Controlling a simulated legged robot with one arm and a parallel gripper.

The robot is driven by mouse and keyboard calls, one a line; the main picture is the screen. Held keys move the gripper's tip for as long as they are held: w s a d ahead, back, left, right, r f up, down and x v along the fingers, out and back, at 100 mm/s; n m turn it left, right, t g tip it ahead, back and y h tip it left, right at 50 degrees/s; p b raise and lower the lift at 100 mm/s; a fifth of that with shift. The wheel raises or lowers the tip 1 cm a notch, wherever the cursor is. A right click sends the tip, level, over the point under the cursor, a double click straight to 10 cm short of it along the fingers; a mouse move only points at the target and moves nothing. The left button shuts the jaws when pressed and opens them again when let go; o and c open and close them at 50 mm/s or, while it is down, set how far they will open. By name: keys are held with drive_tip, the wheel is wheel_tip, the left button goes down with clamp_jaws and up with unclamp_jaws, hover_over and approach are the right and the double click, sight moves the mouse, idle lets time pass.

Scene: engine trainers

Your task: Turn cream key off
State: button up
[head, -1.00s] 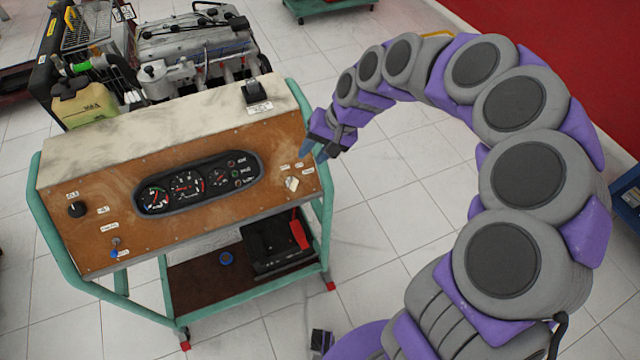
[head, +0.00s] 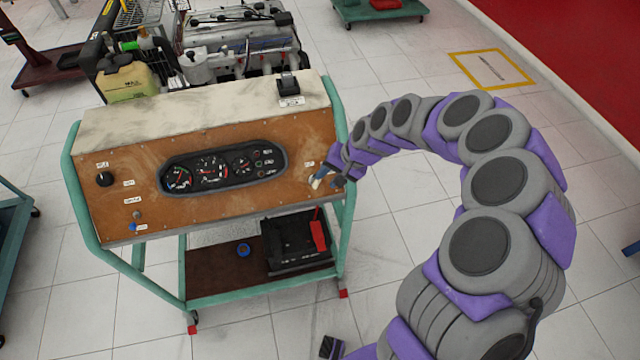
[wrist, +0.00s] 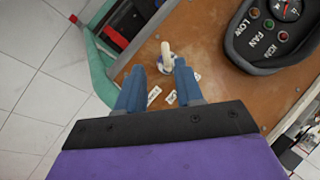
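The cream key (wrist: 167,52) sticks out of the brown panel (wrist: 225,82) in the wrist view, just ahead of my fingertips and roughly between their lines. In the head view the key (head: 317,184) is at the right end of the panel (head: 230,212), partly hidden by my gripper (head: 327,178). My gripper (wrist: 159,66) is open, with its two blue fingers apart on either side of the key's line. I cannot tell whether either finger touches the key.
A dark gauge cluster (head: 222,172) sits mid-panel, left of my gripper. A black knob (head: 104,179) and a small blue-tagged switch (head: 138,226) are at the left end. The green trolley frame (head: 348,225) runs close beside the arm.

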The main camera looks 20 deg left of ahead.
sight(319, 183)
drive_tip(key=x, duration=0.3)
drive_tip(key=a+x, duration=0.1)
drive_tip(key=x, duration=0.1)
drive_tip(key=shift+r+b, duration=0.25)
drive_tip(key=shift+b, duration=0.1)
drive_tip(key=shift+a+f, duration=0.15)
drive_tip(key=shift+a, duration=0.3)
drive_tip(key=shift+d, duration=0.55)
drive_tip(key=shift+d+r, duration=0.25)
drive_tip(key=shift+d, duration=0.25)
drive_tip(key=c, duration=0.3)
drive_tip(key=shift+s+a, duration=0.1)
drive_tip(key=shift+a, duration=0.15)
drive_tip(key=c, duration=0.3)
drive_tip(key=shift+a+f, duration=0.15)
drive_tip(key=shift+a, duration=0.15)
clamp_jaws()
